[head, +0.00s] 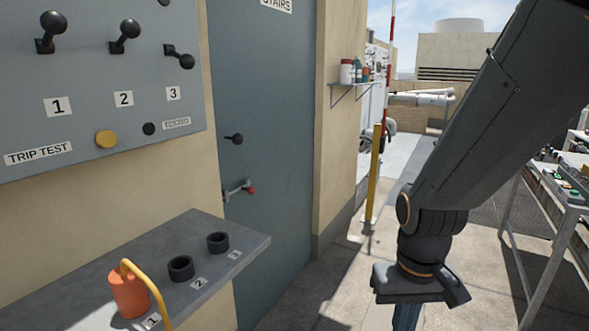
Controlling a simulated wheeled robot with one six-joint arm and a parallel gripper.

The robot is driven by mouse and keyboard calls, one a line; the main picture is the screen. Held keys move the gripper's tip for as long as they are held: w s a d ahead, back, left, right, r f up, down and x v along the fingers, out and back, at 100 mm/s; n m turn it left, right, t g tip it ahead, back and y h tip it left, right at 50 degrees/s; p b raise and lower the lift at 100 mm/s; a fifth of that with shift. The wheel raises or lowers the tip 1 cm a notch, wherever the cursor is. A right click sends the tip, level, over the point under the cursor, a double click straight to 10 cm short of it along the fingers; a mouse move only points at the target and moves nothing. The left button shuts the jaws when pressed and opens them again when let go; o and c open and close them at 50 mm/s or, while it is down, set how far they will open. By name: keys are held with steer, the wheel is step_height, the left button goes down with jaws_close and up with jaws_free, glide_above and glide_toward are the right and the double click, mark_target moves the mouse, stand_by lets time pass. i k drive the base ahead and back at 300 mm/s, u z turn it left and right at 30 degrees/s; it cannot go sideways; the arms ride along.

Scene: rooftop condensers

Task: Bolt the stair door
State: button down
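The grey-blue stair door (275,120) stands shut in its frame, left of centre in the head view, under a sign partly cut off that reads STAIRS. Low near its left edge is a metal bolt (237,188) with a red knob at its right end. I cannot tell whether the bolt reaches into the frame. A dark door knob (234,139) sits above it. My gripper (410,300) hangs at the lower right, well apart from the door and bolt. Its fingers run out at the bottom edge, so their opening is unclear.
A grey trip test panel (100,80) hangs at left above a shelf (232,262) with an orange cylinder (128,293) and two black rings. A yellow post (374,175) stands beyond the door. A table (565,190) stands at right. Floor before the door is clear.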

mark_target(250, 190)
steer(key=u, duration=0.15)
steer(key=i, duration=2.3)
steer(key=u, duration=0.25)
